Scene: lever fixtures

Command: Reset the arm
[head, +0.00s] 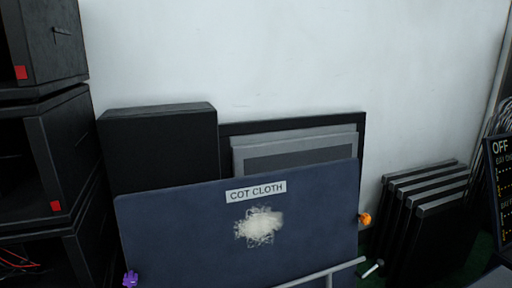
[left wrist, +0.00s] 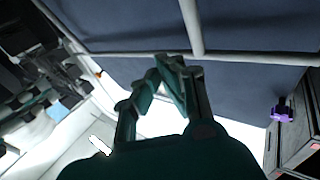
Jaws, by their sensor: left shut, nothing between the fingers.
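A dark blue board (head: 180,235) labelled "COT CLOTH" fills the lower middle of the head view. A pale grey bar (head: 318,276) with a post crosses its lower right, with a white-tipped end piece (head: 373,267) just beyond. An orange knob (head: 364,218) is at the board's right edge and a purple knob (head: 130,279) at its lower left. In the left wrist view, my left gripper (left wrist: 168,66) is shut and empty, its tips close to the grey bar (left wrist: 240,57) in the picture; contact cannot be told. The purple knob (left wrist: 283,110) also shows there. My right gripper is not in view.
Black open-fronted boxes (head: 45,130) are stacked at the left. A black box (head: 158,150) and framed panels (head: 300,140) stand behind the board. Several dark panels (head: 430,215) lean at the right, near a black "OFF" sign (head: 500,185). The white wall above is bare.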

